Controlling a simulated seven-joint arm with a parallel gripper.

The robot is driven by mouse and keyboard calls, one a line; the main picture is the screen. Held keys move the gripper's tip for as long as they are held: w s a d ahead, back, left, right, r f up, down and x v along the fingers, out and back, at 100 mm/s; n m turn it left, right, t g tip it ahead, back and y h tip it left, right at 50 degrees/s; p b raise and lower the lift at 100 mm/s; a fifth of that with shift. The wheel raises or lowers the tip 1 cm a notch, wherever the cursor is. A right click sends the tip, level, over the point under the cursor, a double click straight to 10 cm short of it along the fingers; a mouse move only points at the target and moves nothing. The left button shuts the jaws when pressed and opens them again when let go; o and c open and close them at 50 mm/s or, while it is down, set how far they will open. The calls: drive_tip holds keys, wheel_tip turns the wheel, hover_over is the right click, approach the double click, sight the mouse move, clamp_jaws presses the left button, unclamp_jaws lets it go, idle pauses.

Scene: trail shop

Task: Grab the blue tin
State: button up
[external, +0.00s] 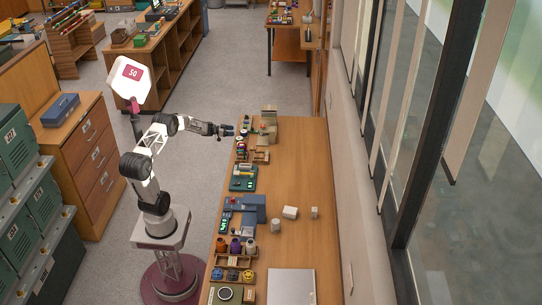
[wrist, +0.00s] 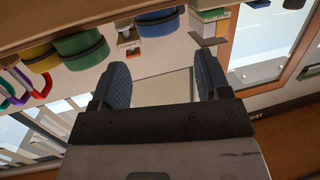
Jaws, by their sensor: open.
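My gripper (external: 228,131) is at the end of the outstretched arm, at the left edge of the long wooden counter, near its far end. In the wrist view my gripper (wrist: 163,84) is open, with nothing between its two dark ribbed fingers. A round blue tin (wrist: 158,21) with a dark rim shows at the top of the wrist view, beyond the fingers and apart from them. In the external view the small things by the gripper are too small to tell which is this tin.
A green round tin (wrist: 82,46) and a yellow one (wrist: 40,58) are left of the blue one. Small boxes stand to its right. Along the counter (external: 290,165) are several small goods and a blue device (external: 254,204). The counter's right side is mostly clear.

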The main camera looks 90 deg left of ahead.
sight(242, 131)
drive_tip(key=shift+w, duration=0.15)
drive_tip(key=shift+x, duration=1.2)
drive_tip(key=shift+w, duration=0.1)
drive_tip(key=shift+x, duration=2.5)
drive_tip(key=shift+c, duration=0.3)
drive_tip(key=c, duration=0.5)
